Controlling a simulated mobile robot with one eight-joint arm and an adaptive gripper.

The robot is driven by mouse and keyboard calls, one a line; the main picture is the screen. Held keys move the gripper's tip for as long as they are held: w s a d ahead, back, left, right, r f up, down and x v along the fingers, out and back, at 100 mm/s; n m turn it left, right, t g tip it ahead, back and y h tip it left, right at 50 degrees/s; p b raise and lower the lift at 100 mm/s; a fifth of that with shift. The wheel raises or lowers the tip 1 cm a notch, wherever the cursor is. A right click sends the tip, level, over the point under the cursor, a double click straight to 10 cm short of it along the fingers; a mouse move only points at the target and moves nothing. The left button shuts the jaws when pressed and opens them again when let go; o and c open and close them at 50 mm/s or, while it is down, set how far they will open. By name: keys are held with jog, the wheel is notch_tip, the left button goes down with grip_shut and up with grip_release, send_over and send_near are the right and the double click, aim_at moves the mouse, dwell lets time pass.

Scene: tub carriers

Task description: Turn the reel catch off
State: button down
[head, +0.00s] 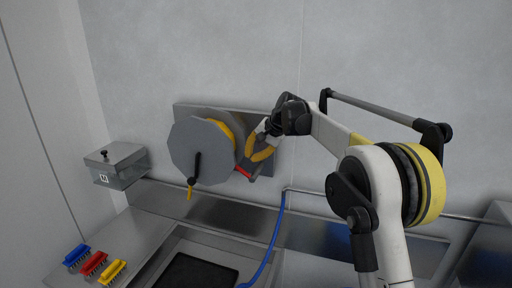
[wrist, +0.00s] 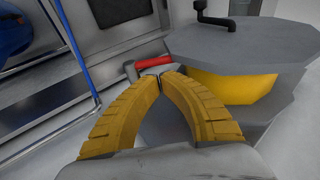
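The reel catch is a small lever with a red grip (head: 243,173) beside the wall-mounted reel, low on its right side. In the wrist view its red grip (wrist: 154,62) lies across the picture just beyond my fingertips, with a grey metal end at its left. The reel (head: 193,152) has a grey disc, a black crank and a yellow drum; it also shows in the wrist view (wrist: 245,42). My gripper (head: 247,166) has yellow fingers whose tips meet, with nothing seen between them (wrist: 160,80). I cannot tell whether the tips touch the red grip.
A blue hose (head: 275,240) hangs from a wall pipe down to the sink (head: 255,270). Blue, red and yellow brushes (head: 95,264) lie on the counter at lower left. A metal box (head: 119,165) is on the wall left of the reel. The wall above is bare.

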jog(key=x, duration=0.4)
jog(key=shift+a+r+p, duration=0.2)
jog(key=shift+p, duration=0.1)
jog(key=shift+w+f, duration=0.2)
jog(key=shift+f, duration=0.45)
jog(key=shift+p+x, duration=0.3)
jog(key=shift+x, duration=0.55)
jog(key=shift+s+r, duration=0.1)
jog(key=shift+r, duration=0.1)
jog(key=shift+b+x, duration=0.65)
jog(key=shift+x, duration=0.15)
jog(key=shift+s+r, duration=0.1)
jog(key=shift+r, duration=0.05)
